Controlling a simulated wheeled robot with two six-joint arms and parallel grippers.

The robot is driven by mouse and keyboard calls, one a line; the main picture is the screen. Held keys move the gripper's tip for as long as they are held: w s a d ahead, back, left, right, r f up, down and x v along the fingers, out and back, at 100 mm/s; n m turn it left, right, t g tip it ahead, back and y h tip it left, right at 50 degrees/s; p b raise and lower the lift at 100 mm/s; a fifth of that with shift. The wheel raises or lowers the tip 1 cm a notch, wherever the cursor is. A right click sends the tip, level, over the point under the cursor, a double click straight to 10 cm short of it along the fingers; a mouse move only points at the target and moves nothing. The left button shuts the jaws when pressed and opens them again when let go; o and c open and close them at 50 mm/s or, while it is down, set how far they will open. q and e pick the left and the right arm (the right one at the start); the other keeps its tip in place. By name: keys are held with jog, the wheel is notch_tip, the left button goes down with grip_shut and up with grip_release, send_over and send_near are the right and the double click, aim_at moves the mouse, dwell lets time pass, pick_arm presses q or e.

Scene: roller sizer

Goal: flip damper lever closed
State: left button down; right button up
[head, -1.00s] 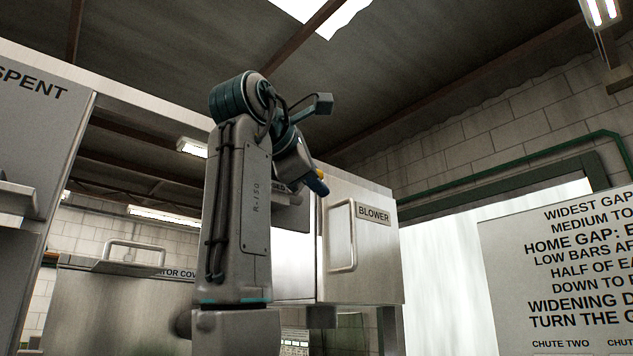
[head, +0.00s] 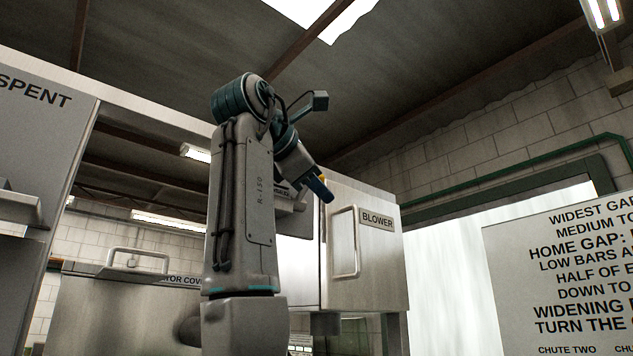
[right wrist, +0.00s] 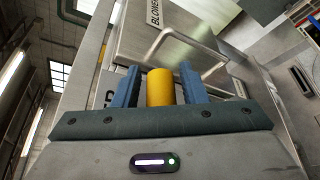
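A yellow cylindrical grip (right wrist: 160,88), which may be the damper lever's handle, stands between the two blue fingers of my right gripper (right wrist: 163,84) in the right wrist view. Narrow gaps show on both sides of it, so the fingers look open around it rather than pressed on it. In the head view my right gripper (head: 321,187) is beside the left edge of the blower cabinet (head: 362,275), and the fingers hide nearly all of the yellow grip. The rest of the lever is hidden. My left gripper is not in view.
The blower door carries a looped metal handle (head: 345,242) close to the right of my gripper. A metal cover with a bar handle (head: 138,252) stands at left. A panel labelled SPENT (head: 40,130) is far left, and a sign board (head: 560,270) is at right.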

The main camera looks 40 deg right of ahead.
jog(key=shift+o, duration=0.3)
jog(key=shift+s+a, duration=0.15)
jog(key=shift+a, duration=0.15)
jog(key=b+v, duration=0.2)
jog(key=v, duration=0.8)
jog(key=shift+r, duration=0.1)
